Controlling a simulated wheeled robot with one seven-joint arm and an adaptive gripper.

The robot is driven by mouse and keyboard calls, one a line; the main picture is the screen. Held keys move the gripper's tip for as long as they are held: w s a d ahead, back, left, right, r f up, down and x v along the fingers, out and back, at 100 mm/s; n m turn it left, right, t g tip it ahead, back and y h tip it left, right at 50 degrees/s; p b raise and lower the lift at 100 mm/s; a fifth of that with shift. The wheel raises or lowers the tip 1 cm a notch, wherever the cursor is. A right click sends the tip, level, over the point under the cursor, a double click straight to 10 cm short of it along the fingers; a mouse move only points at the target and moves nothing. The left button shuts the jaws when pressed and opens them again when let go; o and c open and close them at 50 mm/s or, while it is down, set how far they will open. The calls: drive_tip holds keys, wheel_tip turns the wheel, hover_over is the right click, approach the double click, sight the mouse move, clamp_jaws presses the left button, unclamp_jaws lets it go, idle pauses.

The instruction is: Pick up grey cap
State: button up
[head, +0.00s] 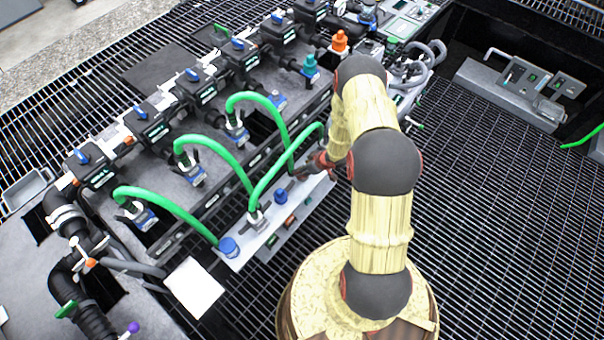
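I cannot make out a grey cap for certain. A pale grey panel (236,262) carries a row of fittings. A blue cap (228,246) sits at its near left end and another blue cap (281,197) sits near its middle. A grey fitting (256,216) between them joins a green hose. My gripper (303,173) reaches down at the far right part of the panel, beyond the second blue cap. It is small and dark, and whether it is open, shut or holding something is not clear. My arm and gripper hide that end of the panel.
Green hoses (212,152) arch from the black valve row (150,120) to the panel, close to my gripper. An orange fitting (339,41) and a teal fitting (310,65) stand behind. A white plate (195,288) lies at the near left. Open grating (500,220) lies right.

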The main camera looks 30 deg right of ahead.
drive_tip(key=b+x, duration=0.2)
drive_tip(key=x, duration=0.3)
drive_tip(key=shift+a+f, duration=0.1)
drive_tip(key=shift+f, duration=0.05)
drive_tip(key=c, duration=0.3)
drive_tip(key=c, duration=0.7)
